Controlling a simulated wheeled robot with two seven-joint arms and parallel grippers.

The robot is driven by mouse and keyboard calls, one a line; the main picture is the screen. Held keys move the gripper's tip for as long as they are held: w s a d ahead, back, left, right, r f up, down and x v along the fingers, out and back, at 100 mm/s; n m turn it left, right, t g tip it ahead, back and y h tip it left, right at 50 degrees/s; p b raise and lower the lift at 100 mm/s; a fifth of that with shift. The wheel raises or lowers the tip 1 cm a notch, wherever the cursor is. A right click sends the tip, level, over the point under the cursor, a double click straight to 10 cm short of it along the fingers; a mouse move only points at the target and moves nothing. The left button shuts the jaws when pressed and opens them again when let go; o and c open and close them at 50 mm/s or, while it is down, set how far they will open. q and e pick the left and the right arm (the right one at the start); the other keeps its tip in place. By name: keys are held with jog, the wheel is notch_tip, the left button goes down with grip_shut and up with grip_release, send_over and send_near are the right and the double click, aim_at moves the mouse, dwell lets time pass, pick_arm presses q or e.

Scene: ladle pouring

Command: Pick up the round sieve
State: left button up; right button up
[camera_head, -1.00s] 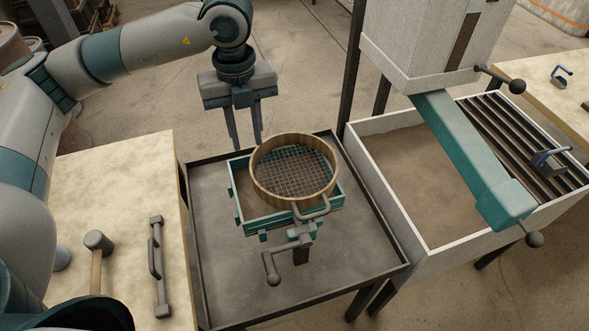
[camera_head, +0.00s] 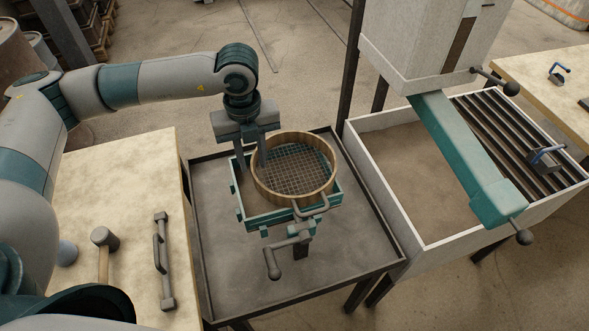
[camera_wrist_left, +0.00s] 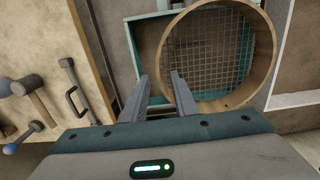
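The round sieve (camera_head: 318,194), a wooden ring with a wire mesh, rests on a teal frame (camera_head: 262,216). It also shows in the wrist view (camera_wrist_left: 262,62). My left gripper (camera_head: 251,165) points down at the sieve's left rim, its fingers apart. In the wrist view my left gripper (camera_wrist_left: 159,76) has one finger outside the rim and the other over its inner side. I cannot tell whether either finger touches the wood. My right gripper is not in view.
The frame stands in a dark tray table (camera_head: 215,285) with a crank handle (camera_head: 272,262) in front. A hammer (camera_head: 104,240) and a bar handle (camera_head: 160,255) lie on the left table. At right stands a white-walled sand bin (camera_head: 400,225) below a teal chute (camera_head: 465,160).

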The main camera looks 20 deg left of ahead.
aim_at(255, 173)
pick_arm(q)
jog(key=shift+s+d+f+p, duration=0.1)
jog(key=shift+f+p, duration=0.55)
notch_tip(255, 173, down, 2)
jog(key=shift+s+f+p, duration=0.1)
jog(key=shift+p, duration=0.45)
jog(key=shift+f, duration=0.7)
grip_shut()
